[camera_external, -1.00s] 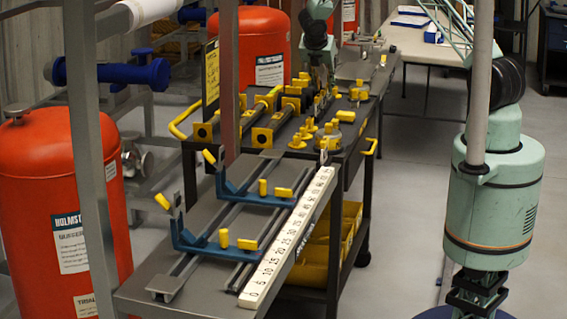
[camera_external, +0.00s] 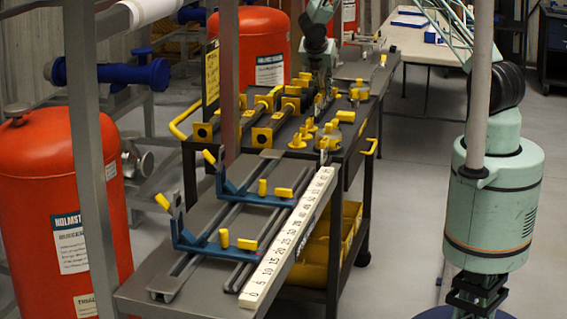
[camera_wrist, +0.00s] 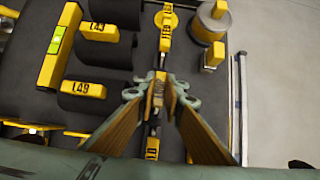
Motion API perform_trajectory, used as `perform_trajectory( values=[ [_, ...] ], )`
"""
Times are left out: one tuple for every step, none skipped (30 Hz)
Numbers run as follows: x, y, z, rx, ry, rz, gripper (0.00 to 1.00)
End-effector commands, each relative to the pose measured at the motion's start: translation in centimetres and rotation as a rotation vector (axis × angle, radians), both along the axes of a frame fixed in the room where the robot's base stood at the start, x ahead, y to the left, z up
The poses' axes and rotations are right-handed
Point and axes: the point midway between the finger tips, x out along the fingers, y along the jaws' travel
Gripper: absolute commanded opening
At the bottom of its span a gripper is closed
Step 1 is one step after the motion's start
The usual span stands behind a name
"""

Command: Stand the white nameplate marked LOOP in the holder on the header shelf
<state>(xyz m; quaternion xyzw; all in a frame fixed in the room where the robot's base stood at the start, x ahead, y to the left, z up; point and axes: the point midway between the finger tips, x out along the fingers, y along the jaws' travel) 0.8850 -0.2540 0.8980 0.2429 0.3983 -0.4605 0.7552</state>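I cannot make out a white nameplate marked LOOP, its holder or the header shelf in either view. In the wrist view my gripper (camera_wrist: 160,88) points down over a dark cart top, with its two fingers a little apart. A narrow yellow-and-dark item (camera_wrist: 155,115) lies below and between the fingers. It is partly hidden, and I see nothing clearly held. In the external view my gripper (camera_external: 323,85) is over the far part of the cart, small and partly hidden among yellow-handled tools.
Yellow blocks marked L43 (camera_wrist: 98,31) and L49 (camera_wrist: 83,89), a yellow level (camera_wrist: 60,45) and a grey cylinder (camera_wrist: 210,22) surround my gripper. Nearer the external camera stand blue brackets (camera_external: 205,243) and a long white ruler (camera_external: 290,240). Red tanks (camera_external: 60,170) stand at left.

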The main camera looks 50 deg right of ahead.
Motion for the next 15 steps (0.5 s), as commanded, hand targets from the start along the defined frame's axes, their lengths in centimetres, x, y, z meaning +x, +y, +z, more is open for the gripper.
perform_trajectory(
  values=[
    [0.0, 0.0, 0.0, 0.000, 0.000, 0.000, 0.00],
    [0.0, 0.0, 0.0, 0.000, 0.000, 0.000, 0.00],
    [0.0, 0.0, 0.0, 0.000, 0.000, 0.000, 0.00],
    [0.0, 0.0, 0.1, 0.000, 0.000, 0.000, 0.00],
    [0.0, 0.0, 0.1, 0.000, 0.000, 0.000, 0.00],
    [0.0, 0.0, 0.2, 0.000, 0.000, 0.000, 0.00],
    [0.0, 0.0, 0.3, 0.000, 0.000, 0.000, 0.00],
    [0.0, 0.0, 0.4, 0.000, 0.000, 0.000, 0.00],
    [0.0, 0.0, 0.5, 0.000, 0.000, 0.000, 0.00],
    [0.0, 0.0, 0.6, 0.000, 0.000, 0.000, 0.00],
    [0.0, 0.0, 0.7, 0.000, 0.000, 0.000, 0.00],
    [0.0, 0.0, 0.9, 0.000, 0.000, 0.000, 0.00],
    [0.0, 0.0, 1.0, 0.000, 0.000, 0.000, 0.00],
    [0.0, 0.0, 1.1, 0.000, 0.000, 0.000, 0.00],
    [0.0, 0.0, 1.3, 0.000, 0.000, 0.000, 0.00]
  ],
)
